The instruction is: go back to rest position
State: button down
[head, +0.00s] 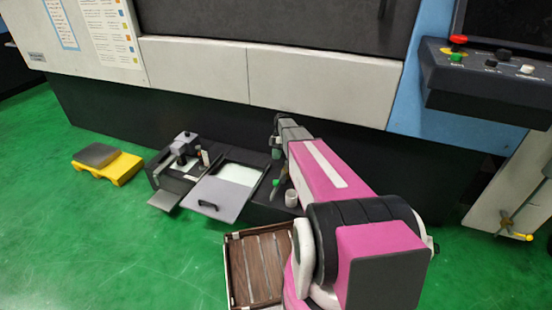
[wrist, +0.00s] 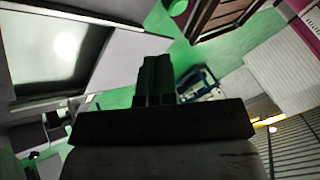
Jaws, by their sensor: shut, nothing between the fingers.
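My pink and black arm reaches forward from the lower right of the head view toward the dark base of the machine. My gripper (wrist: 157,80) shows in the wrist view as a dark shape with its fingers together and nothing between them. In the head view the end of the arm is near the machine's front, and the fingertips are hard to make out there.
A low dark bench with an open-lidded tray (head: 220,195) stands by the machine (head: 200,68). A wooden crate (head: 232,270) and a yellow step (head: 121,169) are on the green floor. A control panel (head: 490,75) juts out at right.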

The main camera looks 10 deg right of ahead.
jog(key=s+a+r+m+t+h, duration=0.1)
jog(key=s+r+m+t, duration=0.1)
jog(key=s+m, duration=0.5)
jog(key=s+a+r+m+t+h, duration=0.1)
jog(key=s+a+r+m+t, duration=0.1)
jog(key=s+r+m, duration=0.3)
jog(key=s+a+r+m+t+h, duration=0.1)
jog(key=s+r+m, duration=0.3)
jog(key=s+m, duration=0.5)
jog(key=s+a+t, duration=0.1)
jog(key=s, duration=0.2)
jog(key=shift+s+h, duration=0.3)
jog(key=shift+s, duration=0.05)
